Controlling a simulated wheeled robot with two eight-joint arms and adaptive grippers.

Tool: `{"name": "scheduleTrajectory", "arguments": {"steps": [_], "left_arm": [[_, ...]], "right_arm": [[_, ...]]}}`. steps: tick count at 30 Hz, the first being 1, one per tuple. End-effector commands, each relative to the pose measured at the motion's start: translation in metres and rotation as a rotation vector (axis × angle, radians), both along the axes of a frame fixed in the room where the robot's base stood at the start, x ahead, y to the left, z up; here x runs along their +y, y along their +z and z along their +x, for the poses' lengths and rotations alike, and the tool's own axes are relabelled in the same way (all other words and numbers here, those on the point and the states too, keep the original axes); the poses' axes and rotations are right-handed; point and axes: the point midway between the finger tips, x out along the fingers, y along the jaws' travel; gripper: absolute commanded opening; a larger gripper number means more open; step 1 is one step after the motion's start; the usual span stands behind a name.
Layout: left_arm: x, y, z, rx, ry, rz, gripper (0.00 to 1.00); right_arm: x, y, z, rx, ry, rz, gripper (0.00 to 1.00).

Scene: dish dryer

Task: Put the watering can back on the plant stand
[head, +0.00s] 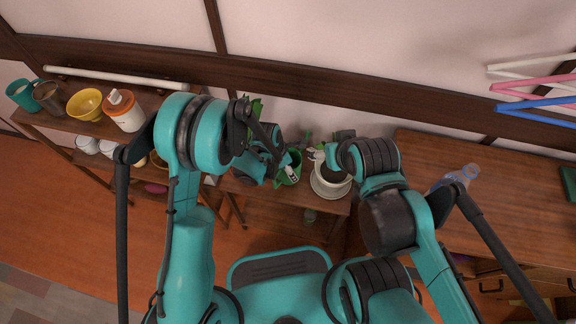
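A green container (290,168), which looks like the watering can, shows between my two grippers, over or on the small wooden plant stand (285,193). Most of it is hidden by my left gripper, so I cannot tell whether it rests on the stand. My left gripper (284,163) is right at the green container; its fingers are mostly hidden. My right gripper (317,154) is just right of the container, above the white pot; its fingers are too small to read. The round white pot on a saucer (331,181) stands at the stand's right side.
A wooden cabinet (500,200) stands at right. Green leaves show behind my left arm. The wall is close behind the stand.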

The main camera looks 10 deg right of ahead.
Motion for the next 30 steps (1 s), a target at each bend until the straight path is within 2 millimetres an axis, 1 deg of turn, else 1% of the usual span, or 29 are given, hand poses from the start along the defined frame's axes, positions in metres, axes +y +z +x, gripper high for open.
{"name": "scheduleTrajectory", "arguments": {"steps": [21,22,24,30], "left_arm": [[0.000,-0.011,0.000,0.000,0.000,0.000,0.31],[0.000,-0.011,0.000,0.000,0.000,0.000,0.82],[0.000,-0.011,0.000,0.000,0.000,0.000,0.98],[0.000,-0.011,0.000,0.000,0.000,0.000,0.98]], "right_arm": [[0.000,0.000,0.000,0.000,0.000,0.000,0.71],[0.000,0.000,0.000,0.000,0.000,0.000,0.71],[0.000,0.000,0.000,0.000,0.000,0.000,0.71],[0.000,0.000,0.000,0.000,0.000,0.000,0.71]]}}
